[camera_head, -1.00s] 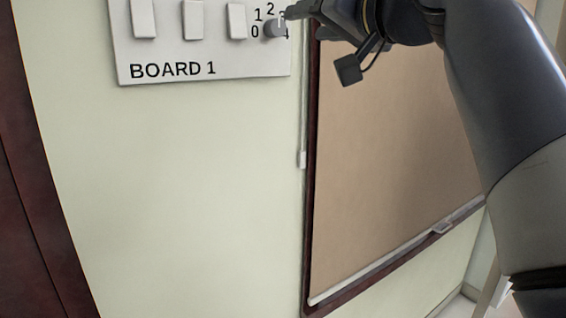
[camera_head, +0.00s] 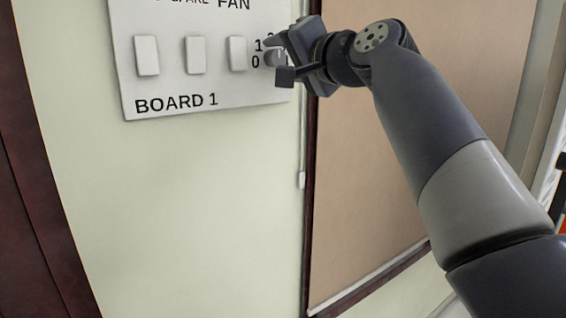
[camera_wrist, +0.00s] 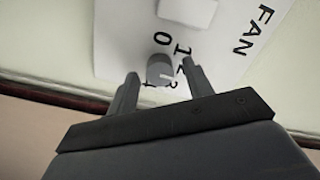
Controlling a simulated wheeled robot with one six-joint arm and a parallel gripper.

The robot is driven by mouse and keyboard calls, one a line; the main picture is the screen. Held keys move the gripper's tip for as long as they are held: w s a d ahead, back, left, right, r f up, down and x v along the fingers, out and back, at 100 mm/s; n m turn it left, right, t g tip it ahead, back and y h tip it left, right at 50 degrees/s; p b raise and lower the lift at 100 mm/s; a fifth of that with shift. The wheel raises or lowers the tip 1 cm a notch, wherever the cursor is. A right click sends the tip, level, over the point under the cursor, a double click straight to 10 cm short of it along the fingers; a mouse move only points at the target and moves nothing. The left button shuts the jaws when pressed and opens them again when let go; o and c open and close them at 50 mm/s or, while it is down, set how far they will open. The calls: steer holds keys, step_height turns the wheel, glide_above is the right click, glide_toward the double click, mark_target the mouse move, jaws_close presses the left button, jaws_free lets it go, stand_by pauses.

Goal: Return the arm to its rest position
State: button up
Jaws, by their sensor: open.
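My gripper (camera_head: 276,52) is at the right edge of the white switch board labelled BOARD 1 (camera_head: 245,93), in front of the numbered fan dial. In the wrist view my gripper (camera_wrist: 160,82) has its two fingers spread apart. The grey dial knob (camera_wrist: 159,68) sits between and just beyond the fingertips, with gaps seen on both sides. In the head view the knob is mostly hidden by the gripper. My arm reaches in from the lower right, raised off the floor.
Several white rocker switches (camera_head: 195,55) sit on the board left of the dial. A brown blind (camera_head: 350,190) in a dark red frame lies behind my arm. A dark red door frame (camera_head: 30,200) stands at the left. The pale wall below the board (camera_head: 180,210) is clear.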

steer(key=m+p, duration=0.1)
steer(key=m, duration=0.1)
steer(key=m+p, duration=0.1)
steer(key=m, duration=0.1)
steer(key=m+p, duration=0.2)
steer(key=shift+r+m, duration=0.25)
steer(key=shift+m, duration=0.15)
steer(key=m+p, duration=0.3)
steer(key=m, duration=0.1)
steer(key=shift+f+m+p, duration=0.25)
steer(key=shift+m+p, duration=0.2)
steer(key=shift+m, duration=0.65)
steer(key=shift+f, duration=0.1)
